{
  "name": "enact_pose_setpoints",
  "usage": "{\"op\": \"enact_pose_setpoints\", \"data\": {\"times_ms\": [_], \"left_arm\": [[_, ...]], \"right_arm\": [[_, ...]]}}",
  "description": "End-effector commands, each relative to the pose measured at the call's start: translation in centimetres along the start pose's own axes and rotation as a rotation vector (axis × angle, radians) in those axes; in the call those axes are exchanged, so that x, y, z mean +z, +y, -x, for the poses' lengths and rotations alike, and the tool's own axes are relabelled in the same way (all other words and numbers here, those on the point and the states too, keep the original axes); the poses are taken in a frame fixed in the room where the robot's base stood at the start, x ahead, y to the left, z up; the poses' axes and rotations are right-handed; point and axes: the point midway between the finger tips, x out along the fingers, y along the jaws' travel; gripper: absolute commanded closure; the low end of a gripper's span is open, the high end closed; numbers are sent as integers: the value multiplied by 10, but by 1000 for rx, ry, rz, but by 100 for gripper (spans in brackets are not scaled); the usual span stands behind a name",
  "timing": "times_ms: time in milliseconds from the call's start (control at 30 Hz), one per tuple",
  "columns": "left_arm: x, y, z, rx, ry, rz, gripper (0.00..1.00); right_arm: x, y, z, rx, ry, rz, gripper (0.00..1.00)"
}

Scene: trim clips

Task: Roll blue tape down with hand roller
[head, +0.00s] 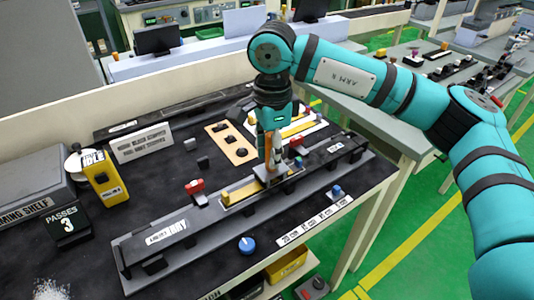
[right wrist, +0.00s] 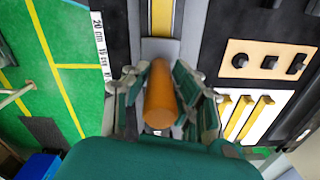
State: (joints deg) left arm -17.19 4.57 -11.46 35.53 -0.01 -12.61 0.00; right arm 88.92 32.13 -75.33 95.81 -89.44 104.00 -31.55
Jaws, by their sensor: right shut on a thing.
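My right gripper (head: 268,145) reaches down over the long grey fixture (head: 195,228) on the bench. It is shut on the orange handle of the hand roller (head: 261,146). The handle also shows between the fingers in the right wrist view (right wrist: 160,95). The roller's lower end is at the fixture, beside a yellow strip (head: 241,192) on a pale plate; whether it touches is unclear. The yellow strip also shows ahead of the handle in the right wrist view (right wrist: 162,18). I cannot make out blue tape. My left gripper is not in view.
Red clamps (head: 195,187) and a blue knob (head: 246,245) stand around the fixture. A yellow timer-like box (head: 103,178) and a "PASSES 3" sign (head: 68,224) are at the left. A tan board with black parts (head: 230,143) lies behind.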

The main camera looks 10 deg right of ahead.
Motion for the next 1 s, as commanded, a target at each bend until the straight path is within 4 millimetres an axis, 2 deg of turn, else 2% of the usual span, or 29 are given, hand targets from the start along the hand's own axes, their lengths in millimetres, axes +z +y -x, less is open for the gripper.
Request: {"op": "enact_pose_setpoints", "data": {"times_ms": [33,700,1000], "left_arm": [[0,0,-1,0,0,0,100],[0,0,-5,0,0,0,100],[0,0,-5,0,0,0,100]], "right_arm": [[-3,0,-4,6,3,-2,100],[-25,-6,-4,5,3,-1,100],[-27,-6,-3,5,3,0,100]]}}
